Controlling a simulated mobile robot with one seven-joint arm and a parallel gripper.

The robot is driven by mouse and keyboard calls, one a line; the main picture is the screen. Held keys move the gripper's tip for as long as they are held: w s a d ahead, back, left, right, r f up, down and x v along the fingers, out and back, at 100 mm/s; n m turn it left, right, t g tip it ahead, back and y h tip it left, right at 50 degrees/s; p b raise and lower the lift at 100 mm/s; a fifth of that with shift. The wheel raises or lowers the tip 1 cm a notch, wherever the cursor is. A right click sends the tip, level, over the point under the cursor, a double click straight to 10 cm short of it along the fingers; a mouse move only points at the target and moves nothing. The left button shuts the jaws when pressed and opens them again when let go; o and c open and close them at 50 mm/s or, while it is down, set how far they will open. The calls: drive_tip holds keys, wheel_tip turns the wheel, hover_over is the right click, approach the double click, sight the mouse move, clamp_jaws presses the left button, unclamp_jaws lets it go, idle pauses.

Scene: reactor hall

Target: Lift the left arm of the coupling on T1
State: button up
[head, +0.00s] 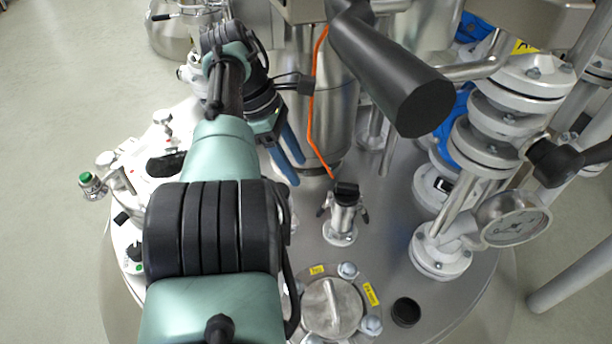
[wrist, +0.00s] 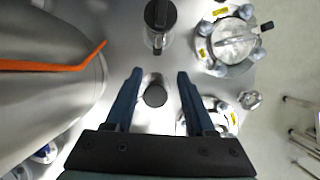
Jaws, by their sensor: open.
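The coupling (head: 342,212) is a short metal fitting with a black cap, standing upright on the vessel lid. Its two small dark-ended lever arms hang at its sides, the left arm (head: 322,209) and the right arm (head: 365,215). No T1 mark is readable. My gripper (head: 299,172) has blue fingers and is open, up and to the left of the coupling, apart from it. In the wrist view the coupling (wrist: 158,22) is at the top, beyond my open fingertips (wrist: 160,72); its arms are not clear there. Nothing is held between the fingers.
An orange hose (head: 311,100) runs down the steel column (head: 335,120) beside my gripper. A dark round cap (wrist: 155,96) shows between my fingers. A bolted hatch (head: 332,305) with yellow labels is in front. A thick black cylinder (head: 400,80) overhangs; a gauge (head: 515,218) and flanges stand right.

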sight(320, 208)
drive_tip(key=b+x, duration=0.3)
drive_tip(key=x, duration=0.3)
drive_tip(key=b+x, duration=0.3)
drive_tip(key=x, duration=0.3)
drive_tip(key=shift+w+f, duration=0.2)
drive_tip(key=shift+f, duration=0.25)
clamp_jaws()
